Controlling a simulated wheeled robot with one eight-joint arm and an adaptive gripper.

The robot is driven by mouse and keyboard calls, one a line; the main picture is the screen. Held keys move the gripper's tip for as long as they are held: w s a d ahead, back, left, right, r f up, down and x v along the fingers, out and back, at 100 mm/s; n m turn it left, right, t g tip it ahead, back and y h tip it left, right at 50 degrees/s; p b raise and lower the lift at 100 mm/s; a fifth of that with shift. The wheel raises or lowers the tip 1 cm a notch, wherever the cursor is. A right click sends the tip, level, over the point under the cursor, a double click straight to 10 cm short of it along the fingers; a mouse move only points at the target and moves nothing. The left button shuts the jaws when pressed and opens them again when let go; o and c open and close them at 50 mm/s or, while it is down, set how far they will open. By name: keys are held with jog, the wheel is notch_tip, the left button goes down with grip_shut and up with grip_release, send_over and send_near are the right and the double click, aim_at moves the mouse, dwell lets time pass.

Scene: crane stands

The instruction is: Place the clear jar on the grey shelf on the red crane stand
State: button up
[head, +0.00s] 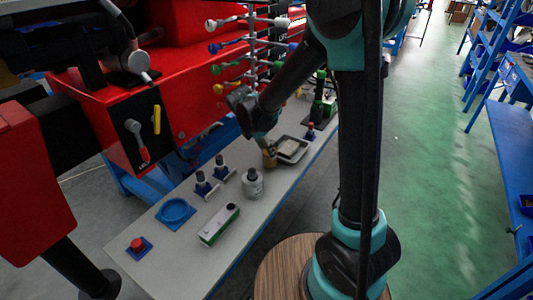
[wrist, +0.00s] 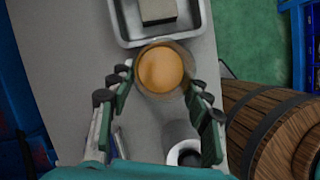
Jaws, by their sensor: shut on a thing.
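The clear jar (wrist: 160,68) is a round, see-through jar with orange contents, seen from above in the wrist view. It also shows small and amber in the head view (head: 270,157). My gripper (wrist: 158,88) is shut on it, one finger on each side; in the head view my gripper (head: 266,142) comes down from above onto it. The jar is over the long grey shelf (head: 165,262), beside a metal tray. I cannot tell whether its base touches the shelf. The red crane stand (head: 190,85) rises behind the shelf.
The metal tray (head: 292,148) holds a pale block. A grey bottle (head: 252,184), blue-based fittings (head: 203,184), a blue dish (head: 175,212), a green-and-white box (head: 220,225) and a red button (head: 137,245) stand on the shelf. A wooden barrel (wrist: 268,120) stands beside it.

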jog(key=shift+f, duration=0.9)
jog(key=shift+f, duration=0.1)
jog(key=o, duration=1.3)
jog(key=v, duration=1.2)
jog(key=s+d+f+m+y, duration=0.1)
jog(key=s+d+f+m, duration=0.2)
jog(key=s+d+m, duration=0.2)
jog(key=s+d+f+m+t+y, duration=0.1)
jog(key=s+d+f+m, duration=0.3)
jog(key=d+m, duration=0.5)
jog(key=s+d+f+m+y, duration=0.1)
jog(key=s+d+f+m, duration=0.2)
jog(key=s+d+m, duration=0.3)
jog(key=shift+s+d+f+m+t+y, duration=0.35)
jog(key=shift+d+m, duration=0.4)
jog(key=shift+m, duration=1.65)
